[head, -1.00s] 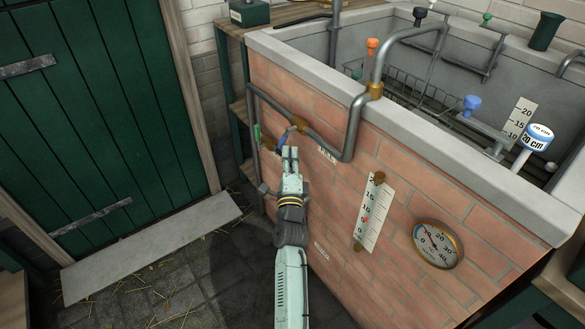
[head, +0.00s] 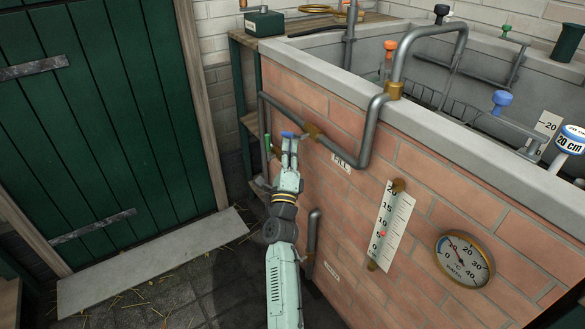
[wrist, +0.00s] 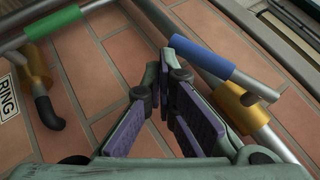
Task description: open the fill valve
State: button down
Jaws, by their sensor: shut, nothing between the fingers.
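The fill valve is a brass body (head: 311,130) on the grey pipe of the brick wall, beside the FILL label (head: 341,161). Its blue lever (head: 287,134) points left from the body, roughly along the pipe. The wrist view shows the blue lever (wrist: 200,58) and the brass body (wrist: 240,104) just right of my fingers. My gripper (head: 289,145) is shut and empty, just below the lever. In the wrist view my gripper (wrist: 168,72) has its fingertips close beside the lever; whether they touch it I cannot tell.
A second valve with a green handle (wrist: 52,22) and brass body (wrist: 35,65) sits left of my fingers, by a label ending in RING (wrist: 8,99). A gauge strip (head: 391,226) and a round dial (head: 464,259) are on the wall to the right.

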jog(key=r+m+h+b, duration=0.1)
jog(key=b, duration=0.1)
jog(key=w+a+r+m+t+h+b, duration=0.1)
jog(key=m+b, duration=0.1)
jog(key=b, duration=0.1)
jog(key=shift+w+r+t, duration=0.15)
jog(key=shift+t, duration=0.15)
dwell(0.5)
